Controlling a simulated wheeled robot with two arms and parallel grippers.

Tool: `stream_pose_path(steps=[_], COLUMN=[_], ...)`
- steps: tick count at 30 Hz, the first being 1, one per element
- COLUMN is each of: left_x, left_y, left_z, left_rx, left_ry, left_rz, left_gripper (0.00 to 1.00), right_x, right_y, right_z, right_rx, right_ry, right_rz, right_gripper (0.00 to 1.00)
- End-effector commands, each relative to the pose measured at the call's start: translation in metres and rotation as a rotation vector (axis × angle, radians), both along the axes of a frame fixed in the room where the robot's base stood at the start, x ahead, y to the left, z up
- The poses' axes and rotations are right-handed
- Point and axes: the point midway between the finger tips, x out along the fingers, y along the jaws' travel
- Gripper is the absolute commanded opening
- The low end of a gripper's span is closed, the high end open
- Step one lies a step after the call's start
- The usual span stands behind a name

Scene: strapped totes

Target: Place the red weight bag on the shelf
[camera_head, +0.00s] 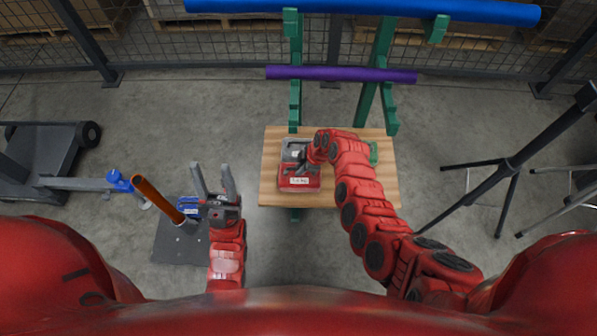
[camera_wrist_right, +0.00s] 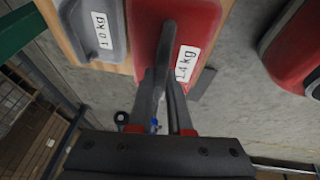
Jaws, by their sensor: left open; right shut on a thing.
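The red weight bag (camera_head: 299,183) is on the wooden shelf (camera_head: 275,197), near its front left part. In the right wrist view the red bag (camera_wrist_right: 196,28) carries a 1.4 kg label. My right gripper (camera_head: 302,170) is over the bag, and its fingers (camera_wrist_right: 160,82) are shut at the bag's handle. The fingers and arm hide part of the bag; I cannot tell whether its full weight rests on the board. My left gripper (camera_head: 211,168) is open and empty, left of the shelf and apart from it.
A grey weight bag (camera_head: 292,150), labelled 1.0 kg, sits directly behind the red one. Green uprights (camera_head: 295,60) carry a purple bar (camera_head: 340,74) and a blue bar (camera_head: 365,9). An orange post (camera_head: 157,199) stands left; a black tripod stand (camera_head: 497,175) stands right.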

Motion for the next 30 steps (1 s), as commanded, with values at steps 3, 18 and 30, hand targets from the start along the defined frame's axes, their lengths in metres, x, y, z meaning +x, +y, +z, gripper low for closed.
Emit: stream_pose_path(steps=[3,18,30], left_x=[0.000,0.000,0.000], left_y=[0.000,0.000,0.000], left_z=[-0.001,-0.011,-0.012], left_rx=[0.000,0.000,0.000], left_ry=[0.000,0.000,0.000], left_rz=[0.000,0.000,0.000], left_gripper=[0.50,0.50,0.50], right_x=[0.005,0.004,0.003], right_y=[-0.001,-0.001,-0.002], right_z=[0.002,-0.034,-0.036], right_rx=[0.001,0.000,-0.001], right_ry=[-0.004,-0.001,-0.001], right_rz=[-0.001,-0.001,-0.002], right_gripper=[0.00,0.00,0.35])
